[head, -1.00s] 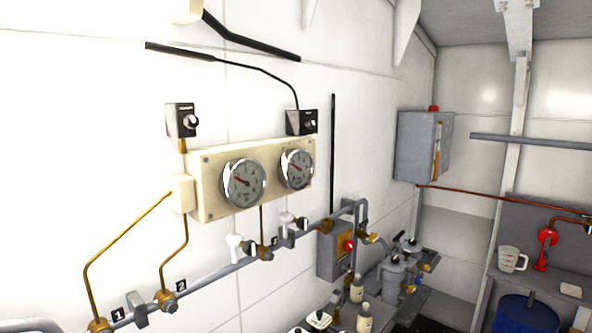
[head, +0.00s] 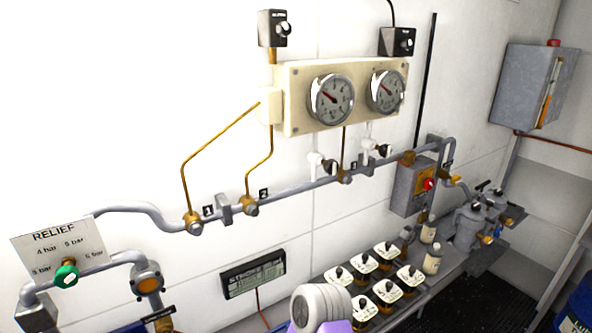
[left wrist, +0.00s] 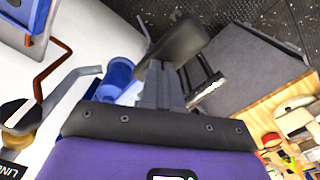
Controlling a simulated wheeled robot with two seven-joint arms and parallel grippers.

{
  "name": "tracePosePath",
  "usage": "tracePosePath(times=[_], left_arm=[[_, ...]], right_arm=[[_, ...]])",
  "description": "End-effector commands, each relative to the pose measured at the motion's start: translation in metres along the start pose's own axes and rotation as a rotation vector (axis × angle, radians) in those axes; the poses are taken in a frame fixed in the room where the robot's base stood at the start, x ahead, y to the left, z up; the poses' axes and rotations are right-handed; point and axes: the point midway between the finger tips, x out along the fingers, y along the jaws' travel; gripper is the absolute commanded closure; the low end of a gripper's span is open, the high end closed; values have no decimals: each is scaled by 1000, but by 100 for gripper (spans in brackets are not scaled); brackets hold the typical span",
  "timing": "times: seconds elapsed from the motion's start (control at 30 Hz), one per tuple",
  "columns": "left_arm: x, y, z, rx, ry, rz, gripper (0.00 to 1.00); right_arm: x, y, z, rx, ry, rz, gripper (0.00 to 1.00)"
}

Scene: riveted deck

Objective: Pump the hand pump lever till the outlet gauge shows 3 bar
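Two round dial gauges, a left one (head: 330,98) and a right one (head: 386,91), sit on a cream panel on the wall in the head view. Both have red needles. Their labels are too small to read, so I cannot tell which is the outlet gauge or its exact value. I cannot pick out the hand pump lever in either view. My left gripper (left wrist: 170,65) shows in the left wrist view over the deck, its fingers seen end-on and its gap unclear. My right gripper is not in view.
A relief plate (head: 60,246) with a green knob is at the left, above a pipe run. A stroke counter (head: 253,273) hangs low on the wall. A blue drum (head: 578,312) is at the right.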

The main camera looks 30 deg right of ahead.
Motion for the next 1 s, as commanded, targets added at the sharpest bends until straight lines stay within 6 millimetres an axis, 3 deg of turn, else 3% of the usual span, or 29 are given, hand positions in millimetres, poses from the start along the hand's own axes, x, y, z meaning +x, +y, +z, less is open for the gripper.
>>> tracePosePath(times=[0.9,1.0], left_arm=[[88,-1,-1,-2,0,-2,100],[84,-1,0,-2,-1,-3,100]], right_arm=[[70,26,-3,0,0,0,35],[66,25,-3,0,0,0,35]])
